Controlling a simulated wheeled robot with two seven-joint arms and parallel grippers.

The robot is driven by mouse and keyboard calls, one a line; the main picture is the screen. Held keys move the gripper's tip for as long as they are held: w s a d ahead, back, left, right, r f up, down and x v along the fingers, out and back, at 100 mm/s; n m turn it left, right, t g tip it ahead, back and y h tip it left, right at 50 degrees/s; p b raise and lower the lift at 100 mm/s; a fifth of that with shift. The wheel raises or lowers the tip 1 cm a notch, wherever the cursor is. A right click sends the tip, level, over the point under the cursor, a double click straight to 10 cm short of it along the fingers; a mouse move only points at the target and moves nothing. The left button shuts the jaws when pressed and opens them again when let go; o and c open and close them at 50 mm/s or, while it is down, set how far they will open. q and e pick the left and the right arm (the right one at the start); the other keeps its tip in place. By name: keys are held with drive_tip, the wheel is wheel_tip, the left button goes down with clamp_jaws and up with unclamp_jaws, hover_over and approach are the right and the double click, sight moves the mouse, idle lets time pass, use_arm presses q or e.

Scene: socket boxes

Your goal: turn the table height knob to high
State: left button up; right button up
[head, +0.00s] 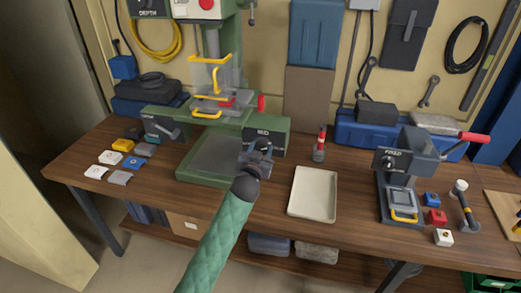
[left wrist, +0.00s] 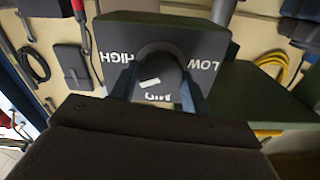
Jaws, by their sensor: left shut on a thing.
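The table height knob is a dark round knob (left wrist: 160,72) on the dark face of the BED box (head: 276,134) of the green drill press. In the left wrist view the face has HIGH at the left, LOW at the right and MID below, with the lettering turned over. The knob's white mark lies left of its middle, slanting slightly down to the left, roughly between HIGH and MID. My left gripper (head: 260,150) is shut on the knob, a finger at each side (left wrist: 158,92). In the head view the gripper mostly hides the knob. My right gripper is not in view.
A cream tray (head: 313,193) lies right of the gripper, with a red-topped grey cylinder (head: 320,145) behind it. A fixture marked FIXED (head: 405,165) stands farther right. Several small coloured pieces (head: 121,145) lie at the left. The wooden tabletop (head: 270,208) is clear near my arm.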

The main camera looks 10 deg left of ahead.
use_arm(q)
drive_tip(key=shift+m, duration=1.3)
drive_tip(key=shift+f+m+p, duration=0.1)
drive_tip(key=shift+m+p, duration=0.35)
drive_tip(key=shift+m, duration=0.65)
drive_tip(key=shift+f+m, duration=0.1)
drive_tip(key=shift+m, duration=0.4)
drive_tip(key=shift+d+f+m, duration=0.1)
drive_tip(key=shift+m, duration=0.4)
drive_tip(key=shift+s+f, duration=0.1)
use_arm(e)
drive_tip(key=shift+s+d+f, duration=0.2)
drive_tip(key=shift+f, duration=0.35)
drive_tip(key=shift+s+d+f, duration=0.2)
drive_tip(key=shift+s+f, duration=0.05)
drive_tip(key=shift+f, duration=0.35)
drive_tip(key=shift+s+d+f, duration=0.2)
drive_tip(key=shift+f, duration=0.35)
